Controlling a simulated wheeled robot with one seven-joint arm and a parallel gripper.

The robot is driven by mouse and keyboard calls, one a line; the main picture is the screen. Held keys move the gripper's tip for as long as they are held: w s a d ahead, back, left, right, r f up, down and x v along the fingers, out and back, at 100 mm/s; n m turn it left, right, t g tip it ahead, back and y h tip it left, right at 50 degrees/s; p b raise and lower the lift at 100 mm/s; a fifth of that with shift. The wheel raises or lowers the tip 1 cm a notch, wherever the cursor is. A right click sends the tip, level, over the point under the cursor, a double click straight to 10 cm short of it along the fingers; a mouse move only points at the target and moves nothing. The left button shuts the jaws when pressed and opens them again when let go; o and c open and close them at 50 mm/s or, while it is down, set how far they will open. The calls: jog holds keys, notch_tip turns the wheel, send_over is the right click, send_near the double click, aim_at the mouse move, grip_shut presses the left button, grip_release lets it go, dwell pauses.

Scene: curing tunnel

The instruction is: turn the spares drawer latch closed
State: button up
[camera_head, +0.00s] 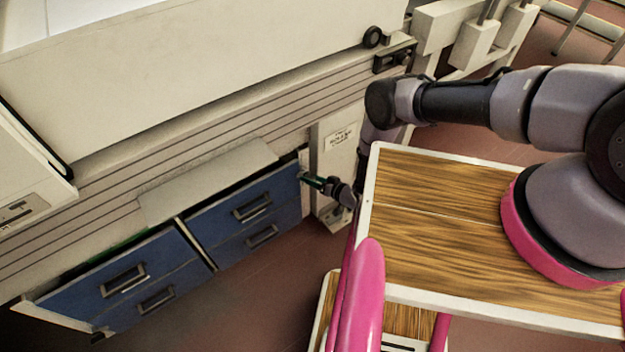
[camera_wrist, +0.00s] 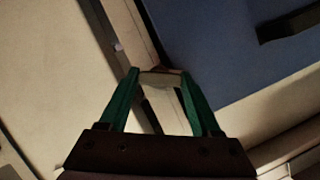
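My gripper (camera_head: 312,180) has green fingers and is at the right end of the blue drawers, beside the cabinet's edge. In the wrist view my gripper (camera_wrist: 160,75) has its fingertips well apart. A small pale piece with a dark upper edge (camera_wrist: 160,82) shows between the tips; it may be the latch, but I cannot tell, nor whether the fingers touch it. The blue drawer front (camera_head: 282,195) nearest my gripper has a dark handle (camera_head: 252,207). In the wrist view this blue front (camera_wrist: 215,45) lies right of the fingers. In the head view the latch is not distinguishable.
More blue drawers (camera_head: 140,275) stand to the left, under a pale slatted machine body (camera_head: 190,55). A pale labelled box (camera_head: 338,142) stands just behind my gripper. A small dark fixture (camera_head: 394,57) sits on the machine's upper right. Reddish floor (camera_head: 275,290) is open in front of the drawers.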

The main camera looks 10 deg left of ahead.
jog(key=shift+n, duration=0.3)
jog(key=shift+s+a+n+t+h, duration=0.1)
jog(key=shift+n+t+h, duration=0.9)
jog(key=shift+n, duration=0.8)
jog(key=o, duration=1.4)
